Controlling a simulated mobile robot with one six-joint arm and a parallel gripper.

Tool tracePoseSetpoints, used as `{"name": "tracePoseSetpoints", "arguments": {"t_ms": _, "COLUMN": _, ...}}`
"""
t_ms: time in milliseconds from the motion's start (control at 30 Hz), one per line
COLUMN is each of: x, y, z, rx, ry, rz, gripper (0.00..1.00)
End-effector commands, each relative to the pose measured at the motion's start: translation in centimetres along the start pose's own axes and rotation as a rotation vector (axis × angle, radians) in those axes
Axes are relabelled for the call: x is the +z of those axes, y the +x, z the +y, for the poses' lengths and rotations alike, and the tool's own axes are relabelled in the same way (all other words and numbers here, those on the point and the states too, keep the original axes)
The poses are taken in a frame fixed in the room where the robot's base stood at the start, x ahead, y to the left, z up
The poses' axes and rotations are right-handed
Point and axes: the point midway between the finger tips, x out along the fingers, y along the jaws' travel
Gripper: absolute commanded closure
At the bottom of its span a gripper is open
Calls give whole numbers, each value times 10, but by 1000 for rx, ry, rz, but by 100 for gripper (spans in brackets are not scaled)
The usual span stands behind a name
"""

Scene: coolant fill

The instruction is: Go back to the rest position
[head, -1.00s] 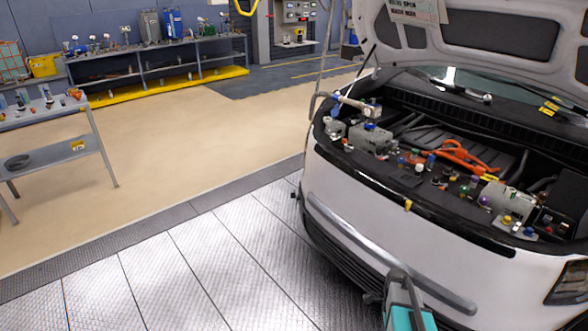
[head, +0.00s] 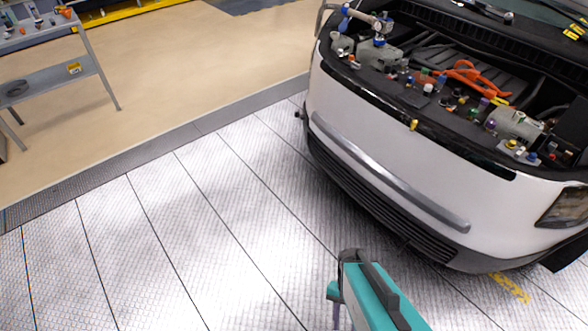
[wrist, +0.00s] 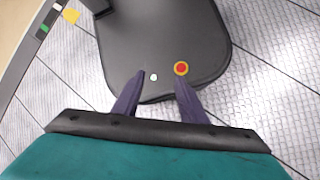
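My gripper, on a teal arm end, shows at the lower centre of the head view. In the wrist view, its two purple fingers (wrist: 160,82) stand apart with nothing between them, so it is open and empty. Beyond the fingers lies a dark rounded surface of my own base with a red-and-yellow button. In the head view the gripper is clear of the white car (head: 390,150), in front of its bumper, over the metal floor. Only part of the arm shows there.
The car's engine bay is open, with orange cables (head: 468,75) and several coloured caps. A grey shelf table (head: 55,80) stands at the upper left. The plated floor (head: 190,240) between them is clear. A yellow edge strip (head: 115,15) runs along the back.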

Motion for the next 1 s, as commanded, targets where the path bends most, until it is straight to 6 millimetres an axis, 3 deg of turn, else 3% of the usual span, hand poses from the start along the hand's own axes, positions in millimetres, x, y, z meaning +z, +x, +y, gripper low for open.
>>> {"name": "tracePoseSetpoints", "arguments": {"t_ms": 433, "x": -13, "y": -4, "z": -7, "rx": -25, "ry": -459, "rz": 91, "gripper": 61}}
{"name": "tracePoseSetpoints", "arguments": {"t_ms": 967, "x": -13, "y": -4, "z": -7, "rx": -23, "ry": -502, "rz": 92, "gripper": 61}}
{"name": "tracePoseSetpoints", "arguments": {"t_ms": 1000, "x": -13, "y": -4, "z": -7, "rx": -23, "ry": -502, "rz": 92, "gripper": 65}}
